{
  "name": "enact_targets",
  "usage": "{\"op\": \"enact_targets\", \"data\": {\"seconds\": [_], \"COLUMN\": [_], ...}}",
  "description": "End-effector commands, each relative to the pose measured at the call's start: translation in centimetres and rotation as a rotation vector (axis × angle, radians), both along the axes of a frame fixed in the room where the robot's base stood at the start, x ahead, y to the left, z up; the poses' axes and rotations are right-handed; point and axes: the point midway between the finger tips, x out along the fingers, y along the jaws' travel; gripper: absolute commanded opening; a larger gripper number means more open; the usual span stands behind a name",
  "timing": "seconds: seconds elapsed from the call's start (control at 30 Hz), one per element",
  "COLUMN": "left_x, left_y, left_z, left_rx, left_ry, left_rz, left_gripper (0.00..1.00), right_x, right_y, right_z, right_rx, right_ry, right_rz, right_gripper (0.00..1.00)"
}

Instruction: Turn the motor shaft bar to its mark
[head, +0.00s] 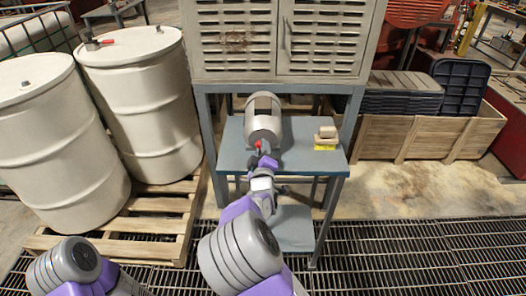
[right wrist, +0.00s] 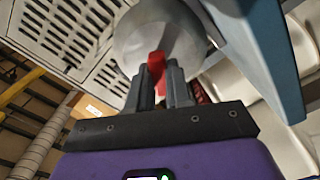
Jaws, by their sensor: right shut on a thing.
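The motor (head: 263,124) is a pale grey cylinder lying on the blue-grey bench, its round end facing me. The red shaft bar (head: 258,146) shows at the front of that end. In the right wrist view the bar (right wrist: 156,66) stands between the fingertips, in front of the grey motor face (right wrist: 150,35). My right gripper (head: 262,160) is at the motor's front; in the right wrist view its fingers (right wrist: 160,80) are shut on the bar. I cannot make out the mark. Of my left side only arm links show at the lower left; the left gripper is out of view.
The bench (head: 225,160) stands under a grey louvred cabinet (head: 280,40). A small beige block on a yellow base (head: 326,140) sits at the bench's right. White drums (head: 140,95) on a wooden pallet (head: 170,215) stand left; a wooden crate (head: 400,140) stands right.

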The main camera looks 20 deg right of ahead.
Motion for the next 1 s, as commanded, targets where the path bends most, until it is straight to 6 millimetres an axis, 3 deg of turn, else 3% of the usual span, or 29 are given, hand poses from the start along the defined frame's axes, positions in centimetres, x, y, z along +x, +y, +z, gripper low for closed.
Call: {"op": "enact_targets", "data": {"seconds": [0.6, 1.0], "left_x": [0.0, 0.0], "left_y": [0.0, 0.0], "left_z": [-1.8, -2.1], "left_rx": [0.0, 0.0], "left_ry": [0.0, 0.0], "left_rz": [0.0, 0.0], "left_gripper": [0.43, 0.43], "right_x": [0.0, 0.0], "right_y": [0.0, 0.0], "right_z": [-0.1, 0.0], "right_rx": [0.565, 0.849], "right_ry": [-0.163, -0.246], "right_rz": [-0.001, 0.001], "right_gripper": [0.0, 0.0]}}
